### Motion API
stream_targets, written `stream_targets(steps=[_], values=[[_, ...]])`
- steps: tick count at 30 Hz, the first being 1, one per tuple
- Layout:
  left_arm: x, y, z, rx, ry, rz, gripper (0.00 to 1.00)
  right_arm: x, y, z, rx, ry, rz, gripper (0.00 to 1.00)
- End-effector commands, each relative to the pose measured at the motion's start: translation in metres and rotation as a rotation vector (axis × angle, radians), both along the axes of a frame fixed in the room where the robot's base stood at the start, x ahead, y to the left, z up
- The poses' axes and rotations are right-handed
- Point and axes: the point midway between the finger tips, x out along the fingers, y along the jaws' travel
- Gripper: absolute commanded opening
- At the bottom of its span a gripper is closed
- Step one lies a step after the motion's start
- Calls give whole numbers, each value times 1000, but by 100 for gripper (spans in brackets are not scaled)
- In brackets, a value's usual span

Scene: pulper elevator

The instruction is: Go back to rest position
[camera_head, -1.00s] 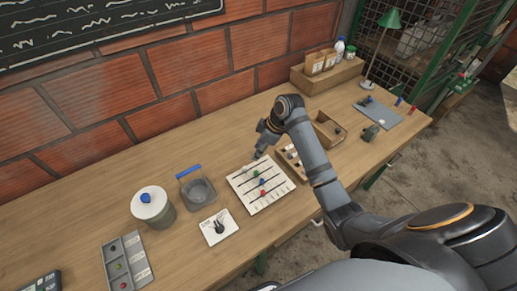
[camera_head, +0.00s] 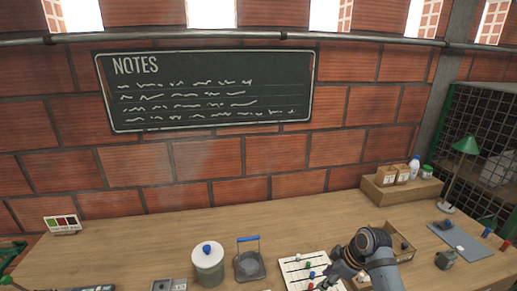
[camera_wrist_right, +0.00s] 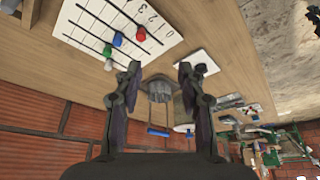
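My right gripper (camera_head: 333,280) is low over the white ruled board (camera_head: 296,264), near its right side in the head view. In the right wrist view my right gripper (camera_wrist_right: 157,80) is open, with nothing between its two dark fingers. That view shows the ruled board (camera_wrist_right: 84,14) with digits and red, blue and green pieces on it. A grey container with a blue handle (camera_wrist_right: 160,92) shows beyond the fingers. My left gripper is in neither view.
The lidded pot with a blue knob (camera_head: 208,265) and the blue-handled container (camera_head: 249,268) stand left of the board. A wooden box (camera_head: 398,238), a wooden rack (camera_head: 402,190), a green lamp (camera_head: 466,146) and a grey mat (camera_head: 462,241) are to the right.

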Motion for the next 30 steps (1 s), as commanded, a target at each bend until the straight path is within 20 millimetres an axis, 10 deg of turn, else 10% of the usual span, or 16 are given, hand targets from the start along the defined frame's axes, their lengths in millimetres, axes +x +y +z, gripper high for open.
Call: stream_targets(steps=[10, 30], values=[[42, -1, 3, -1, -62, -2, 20, -51, -3, -33, -49, 38, -194, 40], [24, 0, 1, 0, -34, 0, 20, -193, -23, -46, -127, 41, -752, 40]])
